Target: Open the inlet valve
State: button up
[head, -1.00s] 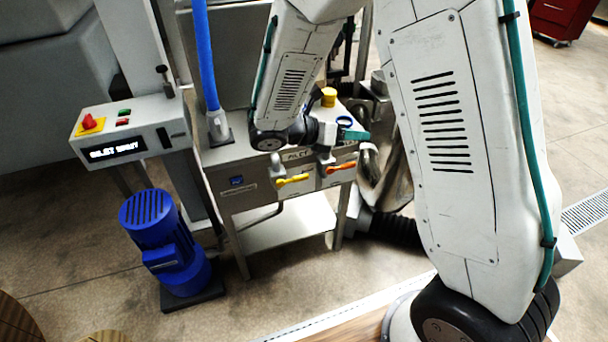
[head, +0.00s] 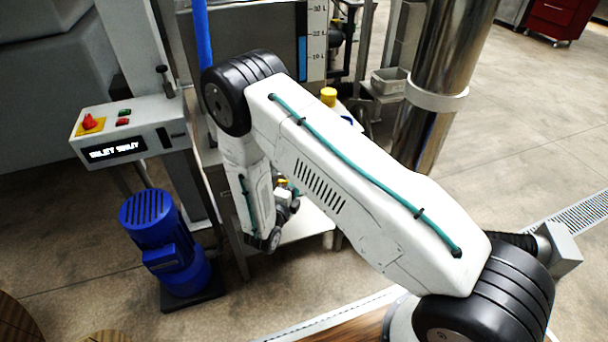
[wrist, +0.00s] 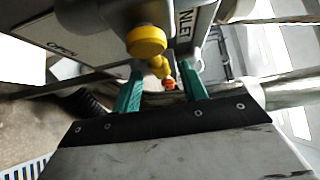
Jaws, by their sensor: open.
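The inlet valve's yellow handle (wrist: 147,42) is in the upper middle of the wrist view, with a rounded near end and a thin part running away. The label plate beside it (wrist: 190,18) reads INLET, and the word OPEN is on the panel to the left. My gripper (wrist: 161,84) is open, its green fingers on either side of the handle's far part in the picture. I see no closed grip on it; contact is unclear. In the head view, a little yellow (head: 282,182) shows by my wrist; my arm hides most of the valve panel.
In the head view, the control box display (head: 115,149) appears to read INLET SHUT. A blue motor (head: 162,245) stands at the left. A yellow knob (head: 328,96) is on the machine top behind my arm.

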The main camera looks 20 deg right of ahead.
jog(key=x, duration=0.5)
jog(key=shift+w+d, duration=0.1)
grip_shut()
